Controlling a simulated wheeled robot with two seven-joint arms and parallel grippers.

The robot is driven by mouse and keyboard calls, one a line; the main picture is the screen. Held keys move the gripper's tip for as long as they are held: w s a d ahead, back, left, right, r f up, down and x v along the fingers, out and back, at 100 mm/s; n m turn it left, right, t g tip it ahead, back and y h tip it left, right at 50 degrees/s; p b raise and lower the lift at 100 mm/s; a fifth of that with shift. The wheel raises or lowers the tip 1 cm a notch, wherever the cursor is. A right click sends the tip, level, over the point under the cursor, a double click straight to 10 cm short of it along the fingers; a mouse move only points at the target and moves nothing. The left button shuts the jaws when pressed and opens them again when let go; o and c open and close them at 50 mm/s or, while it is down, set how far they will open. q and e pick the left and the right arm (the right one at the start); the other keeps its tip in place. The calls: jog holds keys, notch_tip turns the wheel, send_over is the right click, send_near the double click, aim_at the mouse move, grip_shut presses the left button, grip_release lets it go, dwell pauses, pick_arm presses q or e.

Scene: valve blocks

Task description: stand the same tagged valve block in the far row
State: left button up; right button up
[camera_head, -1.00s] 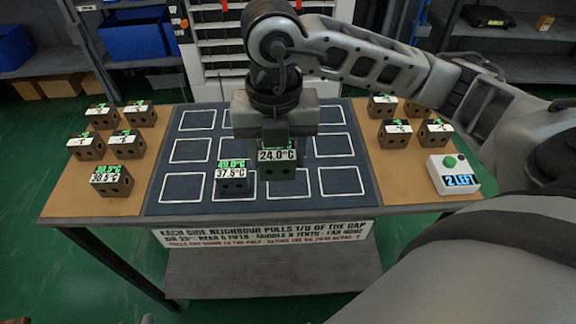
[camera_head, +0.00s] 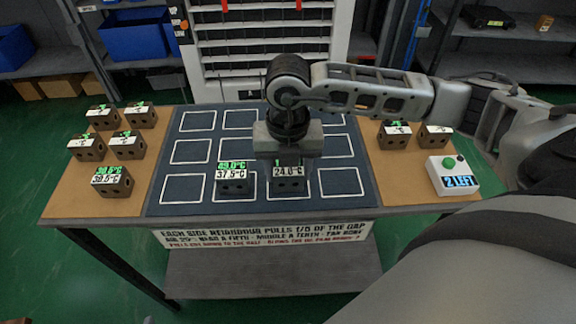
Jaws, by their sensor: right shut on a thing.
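My right gripper (camera_head: 288,155) points down over the near row of the dark mat (camera_head: 215,135), shut on a dark valve block (camera_head: 289,185) with a white tag reading 24.0°C. This block is in the third outlined square from the left, on the mat or just above it; I cannot tell which. Left of it, apart, a second valve block (camera_head: 233,187) tagged 37.5°C stands upright in the near row. The far-row squares (camera_head: 197,121) that show are empty; the gripper's arm covers part of that row. My left gripper is not in view.
Several tagged blocks stand on the brown left area (camera_head: 68,190), one block (camera_head: 112,186) nearest the front. Two blocks (camera_head: 395,137) show on the right area, partly behind my arm. A white box (camera_head: 453,176) with a green button reads 2 LEFT. The middle-row squares that show are empty.

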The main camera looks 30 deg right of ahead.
jog(key=shift+f, duration=0.1)
jog(key=o, duration=1.5)
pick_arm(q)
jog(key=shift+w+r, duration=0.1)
pick_arm(e)
jog(key=shift+o, duration=0.3)
jog(key=shift+r, duration=0.4)
notch_tip(320, 180, up, 12)
jog(key=shift+f, duration=0.2)
jog(key=shift+f, duration=0.1)
